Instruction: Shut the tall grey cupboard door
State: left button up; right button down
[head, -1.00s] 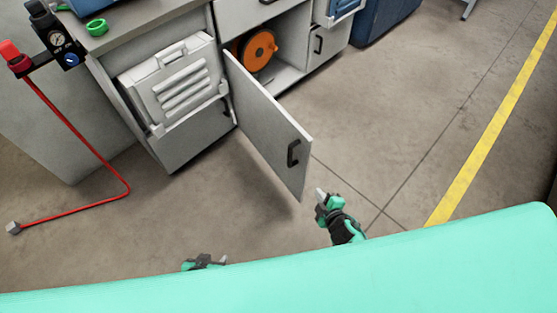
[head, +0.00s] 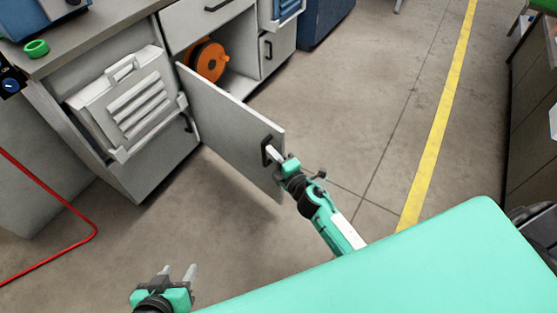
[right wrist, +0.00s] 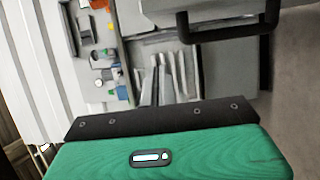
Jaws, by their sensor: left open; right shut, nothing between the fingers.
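The tall grey cupboard door (head: 225,115) stands open, swung out from its hinge side on the left, with its free edge toward me. Its black handle (head: 267,149) is near that free edge and also shows in the right wrist view (right wrist: 228,36). My right gripper (head: 275,155) is shut and empty. Its fingertips are at the door's free edge, just beside the handle; I cannot tell whether they touch. My left gripper (head: 179,272) is open and empty, low at the front left, well apart from the door.
Inside the open cupboard sits an orange reel (head: 208,62). A light grey slatted box (head: 125,100) hangs on the cabinet front left of the door. A red hose (head: 60,200) runs at the left. Bare floor (head: 340,110) lies right of the door, up to a yellow line (head: 440,120).

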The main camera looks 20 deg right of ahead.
aim_at(273, 136)
jog(key=x, duration=0.4)
jog(key=shift+w, duration=0.4)
jog(key=d, duration=0.1)
jog(key=w+d, duration=0.1)
jog(key=shift+w+d, duration=0.3)
jog(key=shift+d, duration=0.05)
jog(key=shift+w+d, duration=0.2)
jog(key=shift+d, duration=0.15)
